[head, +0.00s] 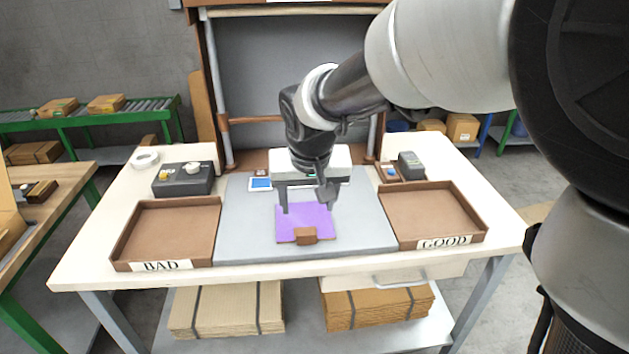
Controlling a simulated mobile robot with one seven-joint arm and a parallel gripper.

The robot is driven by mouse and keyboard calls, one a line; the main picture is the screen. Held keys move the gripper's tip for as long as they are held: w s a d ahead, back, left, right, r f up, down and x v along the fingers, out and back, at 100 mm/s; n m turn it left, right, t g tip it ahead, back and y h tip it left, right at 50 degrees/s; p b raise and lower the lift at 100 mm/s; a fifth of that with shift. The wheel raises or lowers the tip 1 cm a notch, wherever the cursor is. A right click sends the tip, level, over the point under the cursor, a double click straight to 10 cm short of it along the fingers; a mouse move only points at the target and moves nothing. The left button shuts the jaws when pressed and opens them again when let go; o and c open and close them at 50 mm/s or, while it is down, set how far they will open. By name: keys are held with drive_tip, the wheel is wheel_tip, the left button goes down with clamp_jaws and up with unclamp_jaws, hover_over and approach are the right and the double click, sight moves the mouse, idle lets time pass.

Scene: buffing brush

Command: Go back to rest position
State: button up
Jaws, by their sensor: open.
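My gripper (307,200) hangs over the middle of the workbench, fingers pointing down and spread apart, with nothing seen between them. A small brown block (306,236) sits at the plate's front edge. Whether a fingertip touches the plate cannot be told from this view. My arm reaches in from the right and hides part of the bench's back.
An empty BAD tray (168,232) stands at the left and an empty GOOD tray (432,214) at the right. A dark box with knobs (184,180) is behind the BAD tray. A small dark device (411,165) is at the back right.

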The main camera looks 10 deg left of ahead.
drive_tip(key=shift+s+r, duration=0.25)
drive_tip(key=shift+r, duration=0.4)
drive_tip(key=shift+d, duration=0.1)
drive_tip(key=s+d+r+m+t+p, duration=0.1)
drive_tip(key=s+d+r+p, duration=0.3)
drive_tip(key=d+r, duration=0.3)
drive_tip(key=s+d+r+m+p, duration=0.1)
drive_tip(key=s+d+r+p, duration=0.25)
drive_tip(key=d+r, duration=0.3)
drive_tip(key=s+d+r+h+p, duration=0.1)
drive_tip(key=s+d+r+p, duration=0.3)
drive_tip(key=s+d, duration=0.4)
drive_tip(key=s, duration=0.3)
drive_tip(key=shift+s+m, duration=0.2)
drive_tip(key=shift+m, duration=0.1)
